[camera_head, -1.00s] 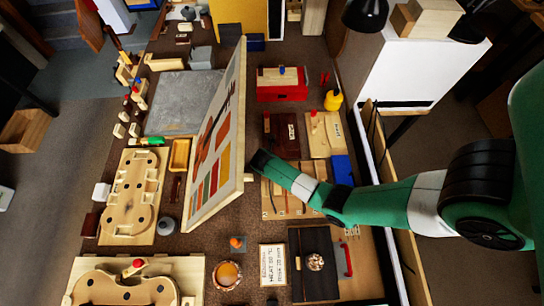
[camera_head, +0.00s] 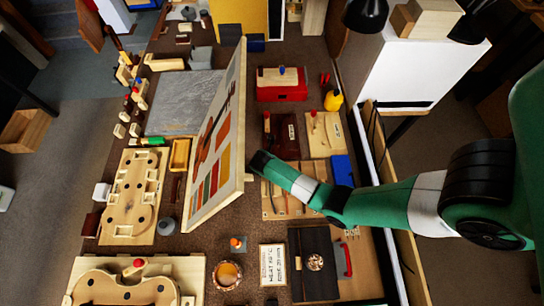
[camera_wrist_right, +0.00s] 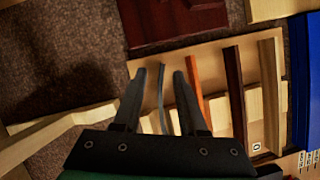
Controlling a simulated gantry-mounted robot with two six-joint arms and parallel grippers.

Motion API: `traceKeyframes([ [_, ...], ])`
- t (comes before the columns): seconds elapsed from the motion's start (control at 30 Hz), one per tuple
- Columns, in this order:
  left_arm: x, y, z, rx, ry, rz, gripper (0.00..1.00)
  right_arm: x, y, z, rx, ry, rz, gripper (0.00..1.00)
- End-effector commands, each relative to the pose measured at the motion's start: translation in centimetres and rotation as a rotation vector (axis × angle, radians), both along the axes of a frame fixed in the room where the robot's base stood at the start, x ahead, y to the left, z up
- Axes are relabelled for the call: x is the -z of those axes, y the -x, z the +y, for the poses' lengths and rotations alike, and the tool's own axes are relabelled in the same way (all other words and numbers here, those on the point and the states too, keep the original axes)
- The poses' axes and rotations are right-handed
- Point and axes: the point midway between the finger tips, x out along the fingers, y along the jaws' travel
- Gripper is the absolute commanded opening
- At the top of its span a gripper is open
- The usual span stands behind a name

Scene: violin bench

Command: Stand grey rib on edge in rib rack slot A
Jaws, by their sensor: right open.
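A thin grey, slightly curved strip (camera_wrist_right: 161,97), which looks like the grey rib, is at the left end of a light wooden board (camera_wrist_right: 212,90). My right gripper (camera_wrist_right: 160,76) is open, with its fingers on either side of the grey strip; I cannot tell whether they touch it. In the head view my right arm reaches over the same board (camera_head: 312,170), and its fingertips are hidden. Orange (camera_wrist_right: 196,82), dark brown (camera_wrist_right: 235,95) and pale (camera_wrist_right: 270,90) strips are also on the board. I cannot make out slot A. My left gripper is not in view.
A large leaning picture panel (camera_head: 222,150) stands close to the left of my right gripper. A blue box (camera_head: 342,170) is right of the board. A dark red block (camera_wrist_right: 165,18) and a red box (camera_head: 282,92) are beyond. Violin moulds (camera_head: 133,195) lie at the left.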

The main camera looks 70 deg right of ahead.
Motion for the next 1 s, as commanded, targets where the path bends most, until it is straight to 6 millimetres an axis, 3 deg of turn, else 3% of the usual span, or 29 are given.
traceKeyframes([
  [0.2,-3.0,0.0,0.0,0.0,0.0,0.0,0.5,-5.3,0.0,2.0,-0.003,0.001,-0.003,0.41],
  [0.4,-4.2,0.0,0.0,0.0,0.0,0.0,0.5,-8.7,0.1,3.5,-0.002,0.0,-0.002,0.41],
  [0.57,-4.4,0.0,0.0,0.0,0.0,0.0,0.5,-9.6,0.2,4.0,-0.001,0.0,-0.001,0.41],
  [1.0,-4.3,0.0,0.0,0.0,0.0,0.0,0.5,-9.5,0.2,4.0,-0.001,0.0,0.0,0.41],
])
